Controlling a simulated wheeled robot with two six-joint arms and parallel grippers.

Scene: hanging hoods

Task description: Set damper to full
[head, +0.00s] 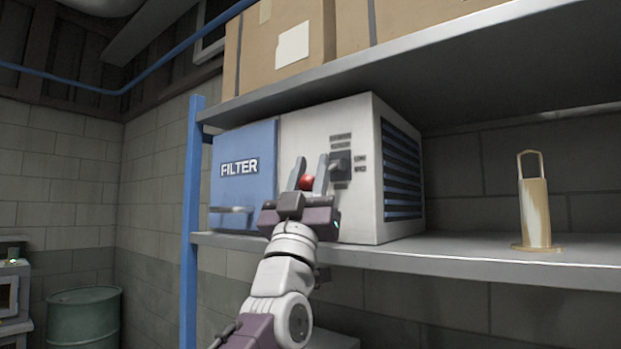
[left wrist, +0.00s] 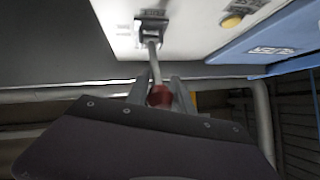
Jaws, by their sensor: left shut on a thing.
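The damper lever has a red knob (head: 307,183) and stands out from a dark mount plate (head: 341,166) on the white front of the unit (head: 300,130). Small labels, too small to read, surround the plate. My left gripper (head: 311,171) is at the lever, with its fingers on both sides of the red knob, shut on it. In the left wrist view the grey lever rod (left wrist: 153,62) runs from its mount (left wrist: 151,28) to the red knob (left wrist: 159,96) between the fingers. My right gripper is not in view.
A blue FILTER panel (head: 245,178) with a handle is left of the lever. The unit stands on a grey shelf (head: 460,258), below another shelf with cardboard boxes (head: 350,25). A tan cylinder with a loop (head: 535,210) stands at right. A yellow button (left wrist: 232,21) is near the mount.

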